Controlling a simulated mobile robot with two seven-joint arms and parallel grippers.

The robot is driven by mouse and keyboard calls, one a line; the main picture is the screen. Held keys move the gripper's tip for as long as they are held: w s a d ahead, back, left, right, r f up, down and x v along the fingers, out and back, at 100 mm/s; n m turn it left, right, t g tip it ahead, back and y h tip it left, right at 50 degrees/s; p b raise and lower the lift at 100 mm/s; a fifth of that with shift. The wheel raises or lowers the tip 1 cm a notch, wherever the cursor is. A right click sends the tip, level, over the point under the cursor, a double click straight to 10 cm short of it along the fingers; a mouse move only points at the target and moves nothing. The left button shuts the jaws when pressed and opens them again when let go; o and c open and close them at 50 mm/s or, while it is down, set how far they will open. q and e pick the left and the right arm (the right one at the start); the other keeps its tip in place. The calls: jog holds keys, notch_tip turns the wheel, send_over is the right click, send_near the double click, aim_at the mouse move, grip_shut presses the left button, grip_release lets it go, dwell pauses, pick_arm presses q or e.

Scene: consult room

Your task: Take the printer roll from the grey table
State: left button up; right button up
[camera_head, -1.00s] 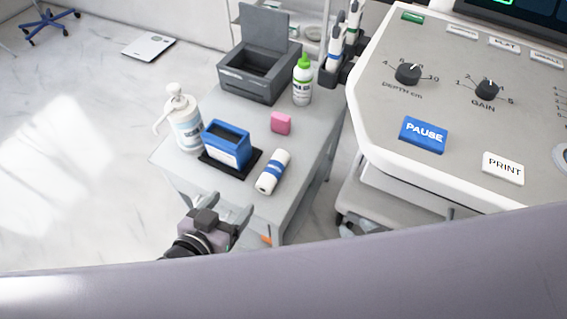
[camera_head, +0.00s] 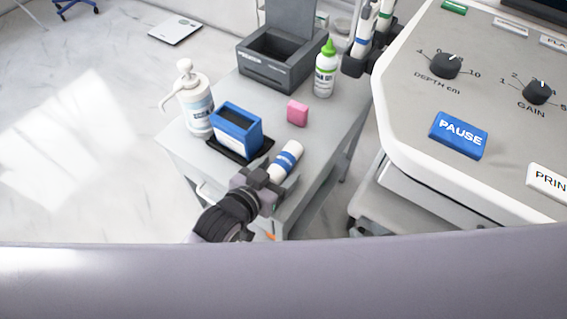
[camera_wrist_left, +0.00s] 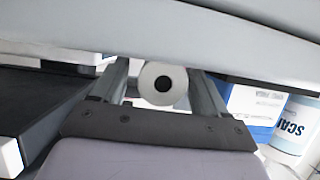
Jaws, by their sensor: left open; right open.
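The printer roll (camera_head: 290,156) is a white cylinder with a blue band, lying on the grey table (camera_head: 330,140) near its front edge. My left gripper (camera_head: 270,174) is open at the roll's near end, which it partly hides. In the left wrist view, the roll's round white end (camera_wrist_left: 163,70) with its dark hole shows between the two spread fingers of the left gripper (camera_wrist_left: 160,88), with gaps on both sides. My right gripper is in neither view.
A blue box (camera_head: 237,130) on a black tray (camera_head: 258,153) stands left of the roll, beside a pump bottle (camera_head: 196,105). A pink block (camera_head: 297,113), a green-capped bottle (camera_head: 325,75) and a dark grey printer (camera_head: 275,67) are behind. A console (camera_head: 410,130) stands right.

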pick_arm(q)
jog(key=c, duration=1.1)
jog(key=shift+r, duration=0.1)
jog(key=shift+c, duration=0.2)
